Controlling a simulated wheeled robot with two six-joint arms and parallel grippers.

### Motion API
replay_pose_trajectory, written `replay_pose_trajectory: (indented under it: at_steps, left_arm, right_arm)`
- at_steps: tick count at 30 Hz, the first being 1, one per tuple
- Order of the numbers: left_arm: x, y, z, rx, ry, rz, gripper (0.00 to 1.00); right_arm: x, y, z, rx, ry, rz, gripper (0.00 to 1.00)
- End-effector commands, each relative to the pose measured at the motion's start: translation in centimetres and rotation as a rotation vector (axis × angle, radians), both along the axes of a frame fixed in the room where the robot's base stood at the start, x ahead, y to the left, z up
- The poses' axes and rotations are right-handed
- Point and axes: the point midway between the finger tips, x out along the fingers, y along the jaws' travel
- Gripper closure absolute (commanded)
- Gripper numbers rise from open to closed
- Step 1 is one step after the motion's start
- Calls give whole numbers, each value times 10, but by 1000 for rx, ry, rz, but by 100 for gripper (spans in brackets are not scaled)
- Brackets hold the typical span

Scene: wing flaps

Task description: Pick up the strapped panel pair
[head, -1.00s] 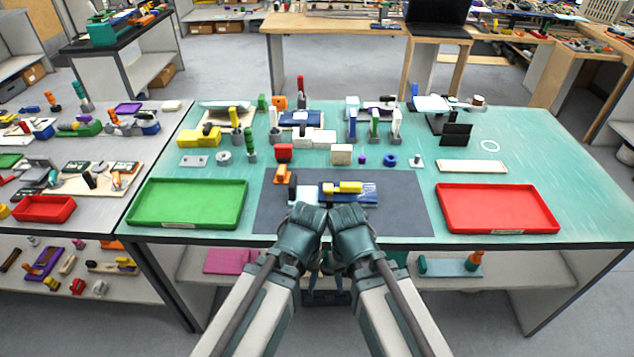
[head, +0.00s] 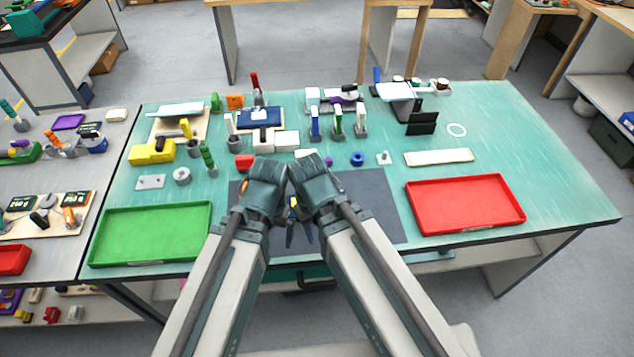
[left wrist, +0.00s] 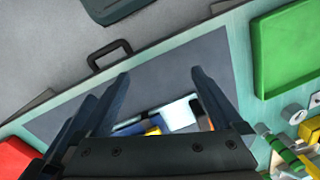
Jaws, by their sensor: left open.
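On the dark mat, a blue panel (left wrist: 130,129) with a yellow piece (left wrist: 153,130) shows partly between and beyond my left gripper's fingers in the left wrist view. I take these for the strapped pair; a strap cannot be made out. A white piece (left wrist: 178,116) and an orange piece lie beside them. My left gripper (left wrist: 159,84) is open and empty, above the mat. In the head view my left gripper (head: 290,235) and my right gripper (head: 308,232) hang close together over the front of the mat. My arms hide most of the mat's middle; the right jaws are unclear.
A green tray (head: 150,206) stands left of the dark mat (head: 380,200) and a red tray (head: 412,205) right of it. Several tools, blocks and stands crowd the table behind. A dark handle (left wrist: 110,50) sticks out at the table's front edge.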

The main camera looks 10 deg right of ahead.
Motion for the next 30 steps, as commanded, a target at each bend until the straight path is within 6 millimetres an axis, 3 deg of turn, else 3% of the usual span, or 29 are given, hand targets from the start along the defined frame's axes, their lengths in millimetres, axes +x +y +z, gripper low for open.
replay_pose_trajectory:
  at_steps: [7,11,24,30]
  left_arm:
    - [2,0,0,-1,-1,15,0]
    - [18,3,12,-9,-19,169,0]
    - [113,18,59,-44,-106,1370,0]
    - [139,26,70,-48,-116,1748,0]
  right_arm:
    - [0,0,1,0,0,0,50]
    - [0,0,12,0,0,0,50]
    - [0,0,60,1,0,-4,50]
    - [0,0,72,1,0,-5,50]
